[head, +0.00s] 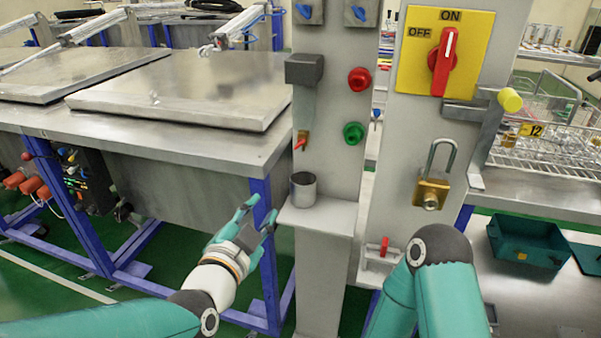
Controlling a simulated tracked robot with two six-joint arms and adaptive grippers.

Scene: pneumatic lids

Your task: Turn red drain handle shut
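The small red drain handle (299,144) sits on a brass valve (303,135) under a grey filter unit (304,72) on the light grey post. The handle slants down to the left. A grey metal cup (303,190) stands on the post's ledge below the valve. My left gripper (262,212) is to the left of the cup and lower than the handle, clear of the handle. Its fingers are apart with nothing between them. My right arm shows at the lower right, but its gripper is not visible.
A red button (359,79) and green button (353,133) are right of the valve. A yellow panel with a red ON/OFF switch (442,62) and a brass padlock (431,190) are further right. A steel-topped bench (190,90) with blue legs stands left. A dark green bin (525,245) is right.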

